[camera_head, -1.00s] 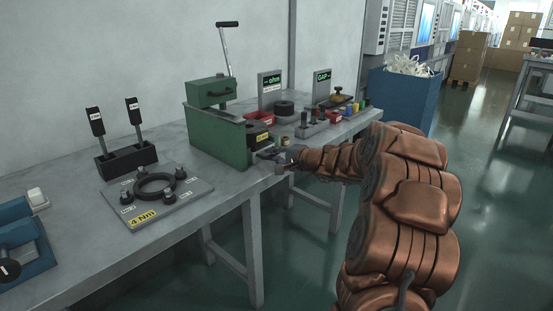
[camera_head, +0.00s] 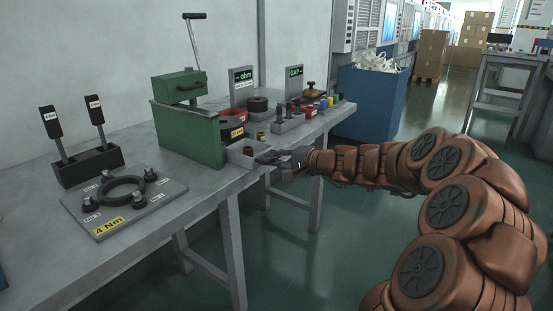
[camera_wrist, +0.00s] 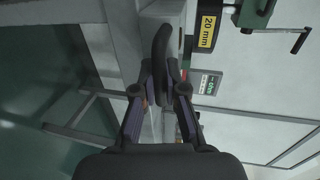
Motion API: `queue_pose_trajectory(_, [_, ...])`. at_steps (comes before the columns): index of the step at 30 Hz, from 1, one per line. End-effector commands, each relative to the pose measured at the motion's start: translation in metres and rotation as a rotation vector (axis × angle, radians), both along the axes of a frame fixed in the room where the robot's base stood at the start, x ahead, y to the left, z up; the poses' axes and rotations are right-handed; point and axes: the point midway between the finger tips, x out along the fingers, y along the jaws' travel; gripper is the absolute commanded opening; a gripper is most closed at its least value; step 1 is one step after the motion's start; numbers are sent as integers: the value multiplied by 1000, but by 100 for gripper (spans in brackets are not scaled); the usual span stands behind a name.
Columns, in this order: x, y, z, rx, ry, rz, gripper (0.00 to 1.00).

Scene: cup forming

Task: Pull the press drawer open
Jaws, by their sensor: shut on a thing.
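The green press (camera_head: 190,130) stands on the bench with its black-knobbed lever raised. A grey drawer (camera_head: 238,157) sticks out of the press's right side, with a small brass cup at its end. My gripper (camera_head: 268,157) is at the drawer's outer end, at the bench's front edge. In the wrist view my gripper (camera_wrist: 160,78) is shut on a dark curved handle (camera_wrist: 163,48). The exact contact is partly hidden by the fingers. The press (camera_wrist: 257,12) also shows at the top, near a yellow "20 mm" label (camera_wrist: 207,32).
A grey fixture plate (camera_head: 150,205) marked "4 Nm" and a black tool holder (camera_head: 90,167) are left of the press. Gauges, red bins and small parts stand behind the drawer. A blue bin (camera_head: 372,103) stands beyond the bench. The floor in front is clear.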

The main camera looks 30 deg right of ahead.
Motion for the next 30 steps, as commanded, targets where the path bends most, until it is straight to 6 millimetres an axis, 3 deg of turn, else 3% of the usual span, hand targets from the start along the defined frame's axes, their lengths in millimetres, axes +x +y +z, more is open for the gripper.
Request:
queue_pose_trajectory(2, [0, -1, 0, 0, 0, -2, 0])
queue_pose_trajectory(3, [0, -1, 0, -1, 0, -3, 14])
queue_pose_trajectory(6, [0, -1, 0, 0, 0, -2, 22])
queue_pose_trajectory(19, [-8, -6, 2, -1, 0, -4, 22])
queue_pose_trajectory(30, [-61, -33, 16, 0, -3, -5, 22])
